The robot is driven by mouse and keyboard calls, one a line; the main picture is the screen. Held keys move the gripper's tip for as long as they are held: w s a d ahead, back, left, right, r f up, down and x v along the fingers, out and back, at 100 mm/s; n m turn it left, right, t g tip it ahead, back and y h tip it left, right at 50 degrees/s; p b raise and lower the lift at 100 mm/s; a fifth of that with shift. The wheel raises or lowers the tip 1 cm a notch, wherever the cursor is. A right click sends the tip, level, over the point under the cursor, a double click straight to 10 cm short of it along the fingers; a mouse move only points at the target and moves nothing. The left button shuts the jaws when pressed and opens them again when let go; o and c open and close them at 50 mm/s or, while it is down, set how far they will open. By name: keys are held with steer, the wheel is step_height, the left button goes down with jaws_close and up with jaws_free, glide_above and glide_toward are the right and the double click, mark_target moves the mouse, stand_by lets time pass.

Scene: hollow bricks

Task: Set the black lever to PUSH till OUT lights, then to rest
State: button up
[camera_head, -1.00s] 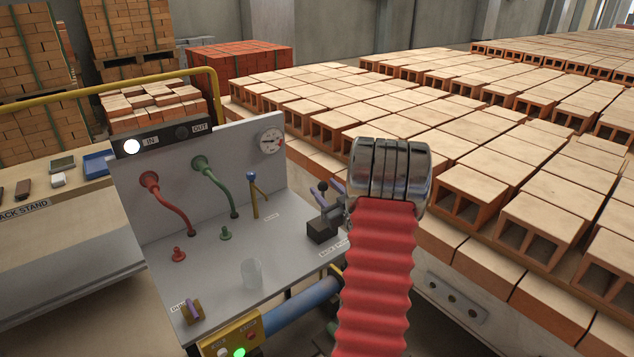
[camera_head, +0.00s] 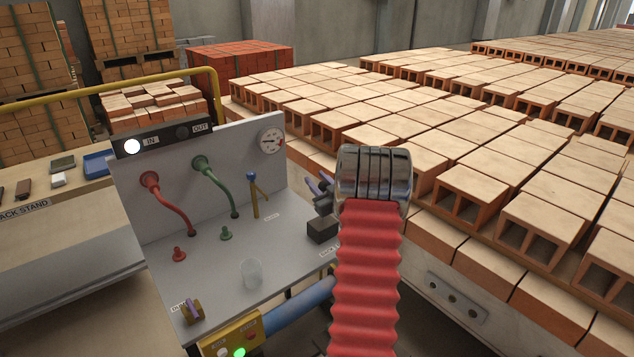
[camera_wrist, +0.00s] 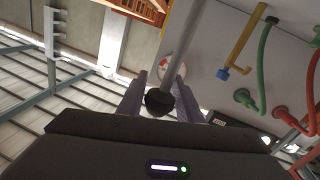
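The black lever has a round black knob (camera_wrist: 159,102) on a grey rod, seen between my purple fingers in the wrist view. My gripper (camera_wrist: 161,80) is open around it, with what looks like a gap on each side. In the head view my gripper (camera_head: 320,188) is at the panel's right side, above the lever's dark base block (camera_head: 322,230); the knob is hidden there by my fingers and wrist. The IN lamp (camera_head: 132,147) is lit white. The OUT lamp (camera_head: 182,133) is dark. The label by the lever is partly hidden and unreadable.
The grey panel (camera_head: 215,165) carries red and green hoses, a blue-tipped yellow handle (camera_head: 252,178) and a gauge (camera_head: 271,141). A translucent cup-like piece (camera_head: 252,274) is on its shelf. Rows of hollow bricks (camera_head: 440,150) lie right of and behind my arm.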

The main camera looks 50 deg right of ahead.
jaws_close()
steer(key=shift+w+a, duration=0.1)
stand_by(0.3)
